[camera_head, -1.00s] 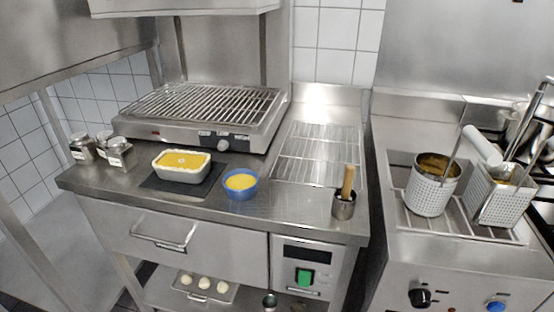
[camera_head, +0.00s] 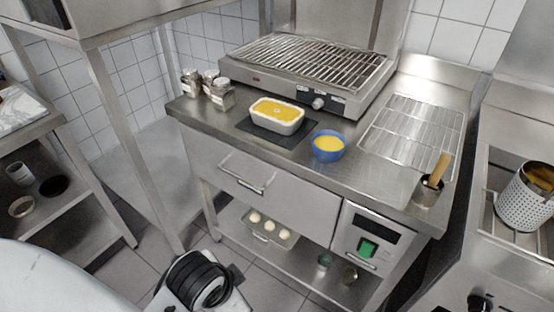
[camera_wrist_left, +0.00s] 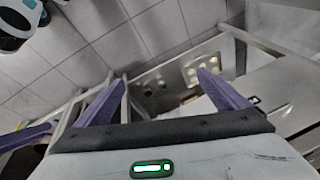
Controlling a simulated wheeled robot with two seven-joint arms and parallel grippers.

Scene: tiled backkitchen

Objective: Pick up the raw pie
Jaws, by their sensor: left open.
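The raw pie (camera_head: 276,115), a white rectangular dish with a yellow top, sits on a dark mat (camera_head: 250,127) on the steel counter, in front of the grill. My left gripper (camera_wrist_left: 165,94) shows in the left wrist view with its two purple fingers wide apart and nothing between them. It points down towards the lower shelf and floor, away from the pie. The pie is not seen in the left wrist view. My right gripper is not in view.
A blue bowl (camera_head: 328,146) stands just right of the pie, and shakers (camera_head: 219,95) stand to its left. The grill (camera_head: 310,68) is behind. A tray of pale balls (camera_head: 268,235) lies on the lower shelf, also in the left wrist view (camera_wrist_left: 200,66).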

